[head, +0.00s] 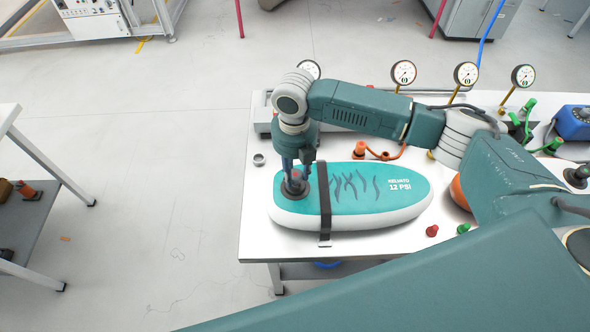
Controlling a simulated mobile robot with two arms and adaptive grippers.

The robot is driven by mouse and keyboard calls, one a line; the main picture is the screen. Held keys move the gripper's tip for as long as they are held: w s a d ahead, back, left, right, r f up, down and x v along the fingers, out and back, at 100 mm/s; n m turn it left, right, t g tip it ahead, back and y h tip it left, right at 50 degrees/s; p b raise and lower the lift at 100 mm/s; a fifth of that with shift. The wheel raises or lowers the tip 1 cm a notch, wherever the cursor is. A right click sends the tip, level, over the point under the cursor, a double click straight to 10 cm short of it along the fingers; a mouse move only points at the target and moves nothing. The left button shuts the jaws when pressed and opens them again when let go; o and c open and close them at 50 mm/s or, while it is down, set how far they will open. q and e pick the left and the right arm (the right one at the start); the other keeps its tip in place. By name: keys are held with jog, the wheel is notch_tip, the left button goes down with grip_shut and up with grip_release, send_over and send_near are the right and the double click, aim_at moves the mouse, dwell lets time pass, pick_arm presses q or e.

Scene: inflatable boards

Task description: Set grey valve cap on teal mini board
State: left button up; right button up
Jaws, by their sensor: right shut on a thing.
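The teal mini board (350,187) lies flat on the white table, with a white rim and the marking 12 PSI. A dark round valve seat (294,189) is near its left end. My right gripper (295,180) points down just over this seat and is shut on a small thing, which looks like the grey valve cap. The fingers largely hide it, and I cannot tell whether it touches the seat. My left gripper is not in view.
A dark strap (325,205) crosses the board beside the gripper. A small grey ring (259,159) lies left of the board. Red (432,231) and green (463,228) caps lie at its right. Gauges (403,73) stand behind. The table's front left corner is clear.

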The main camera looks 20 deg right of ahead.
aim_at(295, 175)
jog(key=shift+f+b, duration=0.5)
jog(key=shift+f, duration=0.6)
jog(key=o, duration=1.2)
jog(key=shift+r, duration=0.15)
notch_tip(295, 175, up, 12)
jog(key=shift+f, duration=0.15)
jog(key=shift+s, duration=0.1)
